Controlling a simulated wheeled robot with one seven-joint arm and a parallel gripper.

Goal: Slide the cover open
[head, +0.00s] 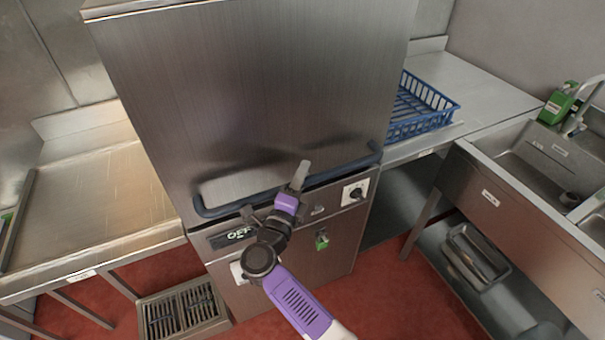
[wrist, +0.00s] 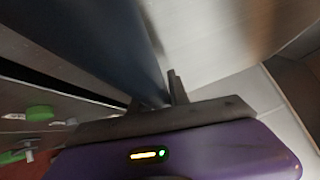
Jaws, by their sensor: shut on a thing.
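The cover (head: 260,90) is a tall brushed-metal hood on the steel machine, and its lower edge sits just above the front control panel. A dark blue bar handle (head: 345,168) runs across the bottom of the cover. My gripper (head: 299,178) is at the handle, right of its middle, and is shut on it. In the wrist view the blue bar (wrist: 95,45) runs down to my fingers (wrist: 165,98), with the pale metal cover (wrist: 205,40) beside it. The exact contact between fingers and bar is partly hidden.
A steel counter (head: 95,205) lies to the left, and a blue rack (head: 420,118) stands on the counter to the right. A sink (head: 555,155) is at the far right. The front panel has an OFF display (head: 238,234) and a knob (head: 355,193). A floor grate (head: 180,312) lies below.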

